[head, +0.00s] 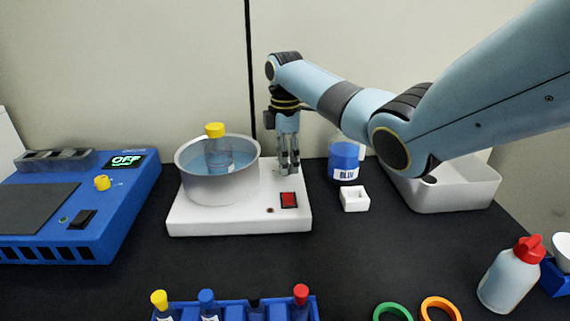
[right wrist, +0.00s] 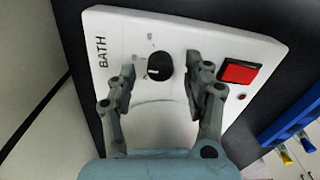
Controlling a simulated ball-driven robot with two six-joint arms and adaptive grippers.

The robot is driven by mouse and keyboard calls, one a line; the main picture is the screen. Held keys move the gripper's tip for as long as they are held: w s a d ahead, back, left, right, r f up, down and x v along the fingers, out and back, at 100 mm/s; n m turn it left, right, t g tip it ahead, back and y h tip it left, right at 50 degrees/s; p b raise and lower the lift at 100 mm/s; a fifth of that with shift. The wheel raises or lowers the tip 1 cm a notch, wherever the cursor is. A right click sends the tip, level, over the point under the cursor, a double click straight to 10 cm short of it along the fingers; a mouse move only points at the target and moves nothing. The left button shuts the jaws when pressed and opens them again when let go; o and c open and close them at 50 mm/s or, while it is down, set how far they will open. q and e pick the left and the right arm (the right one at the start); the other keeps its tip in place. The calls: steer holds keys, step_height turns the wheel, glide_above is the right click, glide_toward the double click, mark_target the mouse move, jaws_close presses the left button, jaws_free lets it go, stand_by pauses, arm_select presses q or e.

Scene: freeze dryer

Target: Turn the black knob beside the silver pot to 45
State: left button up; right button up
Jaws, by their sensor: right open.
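The black knob (right wrist: 160,67) sits on the white bath base (head: 238,223), between the word BATH and a red switch. A white mark shows on its face; I cannot read an angle from it. The silver pot (head: 220,188) stands on the same base, holding water and a yellow-capped bottle (head: 217,150). My right gripper (head: 289,170) points down over the base, right of the pot. In the right wrist view its open fingers (right wrist: 160,72) are on either side of the knob, with gaps to it. The knob is hidden or too small in the head view. My left gripper is not in view.
The red switch (head: 289,200) is near the base's front edge. A blue-labelled jar (head: 344,163), a small white holder (head: 355,199) and a white bin (head: 456,194) are to the right. A blue device (head: 118,209) is left; a blue tube rack (head: 238,306) is in front.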

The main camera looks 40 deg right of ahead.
steer(key=shift+f, duration=0.65)
jaws_close()
